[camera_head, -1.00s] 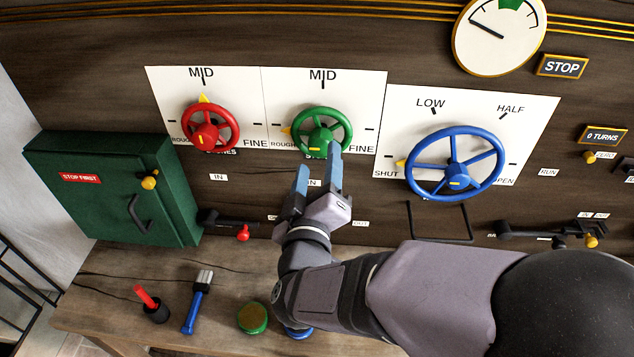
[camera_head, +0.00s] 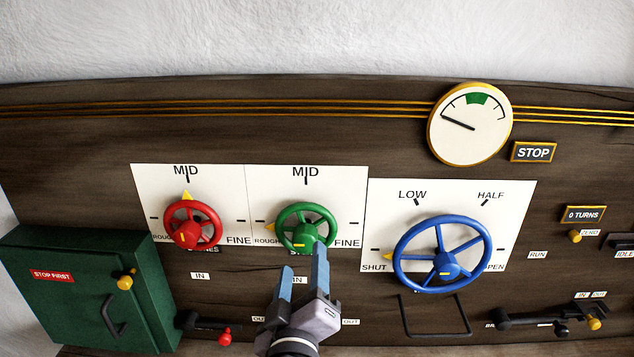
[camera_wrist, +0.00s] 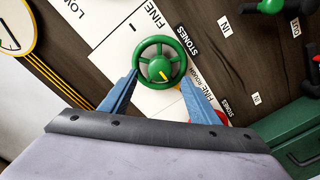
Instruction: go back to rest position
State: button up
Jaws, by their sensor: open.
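My gripper (camera_head: 301,275) is open and empty in front of the panel, just below the green wheel (camera_head: 306,214). In the wrist view the two blue fingers (camera_wrist: 158,100) stand apart on either side of the green wheel's lower part (camera_wrist: 160,43). Whether a finger touches the rim cannot be told. The green wheel's yellow pointer is at its left, near ROUGH. The red wheel (camera_head: 192,212) has its pointer at MID. The blue wheel (camera_head: 442,239) has its pointer at SHUT.
A green box (camera_head: 82,280) marked STOP FIRST stands at the left. A black lever with a red knob (camera_head: 224,336) and a black frame (camera_head: 434,318) lie low on the panel. A dial (camera_head: 470,124) is at upper right.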

jog(key=s+a+f+m+g+y, duration=0.2)
jog(key=s+a+f+g+y, duration=0.45)
jog(key=a+f, duration=0.5)
jog(key=s+f+n+g, duration=0.1)
jog(key=s+f+g, duration=0.75)
jog(key=s, duration=0.35)
jog(key=s+d+f+g+h, duration=0.2)
jog(key=d+h, duration=0.1)
jog(key=d, duration=0.4)
jog(key=s+d+f+g+h, duration=0.1)
jog(key=d+f+h, duration=0.2)
jog(key=d, duration=0.4)
jog(key=w+d+m, duration=0.2)
jog(key=d+m, duration=0.2)
jog(key=d, duration=0.4)
jog(key=w+d+m, duration=0.3)
jog(key=d+m, duration=0.1)
jog(key=d, duration=0.4)
jog(key=shift+w+d+r, duration=0.2)
jog(key=shift+w+d, duration=0.1)
